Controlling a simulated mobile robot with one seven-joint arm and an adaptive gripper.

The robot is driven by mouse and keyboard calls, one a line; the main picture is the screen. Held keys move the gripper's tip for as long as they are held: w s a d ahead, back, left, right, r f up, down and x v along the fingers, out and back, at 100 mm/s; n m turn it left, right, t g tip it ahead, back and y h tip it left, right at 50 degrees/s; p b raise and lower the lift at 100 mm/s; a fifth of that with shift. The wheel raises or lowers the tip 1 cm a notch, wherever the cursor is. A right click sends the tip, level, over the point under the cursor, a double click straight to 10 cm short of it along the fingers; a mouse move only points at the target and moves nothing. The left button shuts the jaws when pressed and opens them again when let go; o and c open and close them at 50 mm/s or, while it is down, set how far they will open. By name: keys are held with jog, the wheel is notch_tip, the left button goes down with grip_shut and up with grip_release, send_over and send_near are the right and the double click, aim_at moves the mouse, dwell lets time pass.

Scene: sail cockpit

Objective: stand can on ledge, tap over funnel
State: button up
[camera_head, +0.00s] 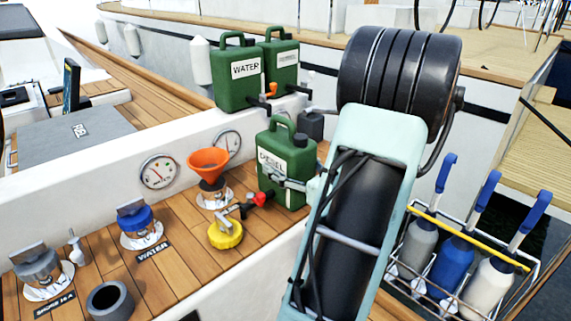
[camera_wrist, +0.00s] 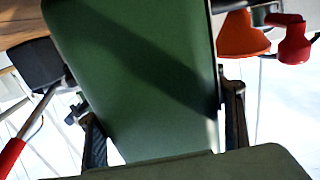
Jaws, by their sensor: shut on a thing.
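The green can labelled DIESEL (camera_head: 284,172) is in the middle of the head view, near upright, with a carry handle on top. My gripper (camera_head: 292,184) is shut on it; its fingers are partly hidden by my arm. In the wrist view the can's green side (camera_wrist: 140,75) fills the middle, between the two finger pads. The orange funnel (camera_head: 208,160) stands in a deck filler left of the can; it also shows in the wrist view (camera_wrist: 242,36). A red tap-like part (camera_head: 261,198) is at the can's lower left. I cannot tell whether the can touches the teak.
A green WATER can (camera_head: 238,78) and another green can (camera_head: 281,62) stand on the white ledge (camera_head: 180,118) behind. A yellow cap (camera_head: 226,234) is in front of the funnel. Bottles in a wire rack (camera_head: 455,262) are at right. Gauges (camera_head: 158,172) face the teak.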

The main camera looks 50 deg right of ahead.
jog(key=o, duration=2.1)
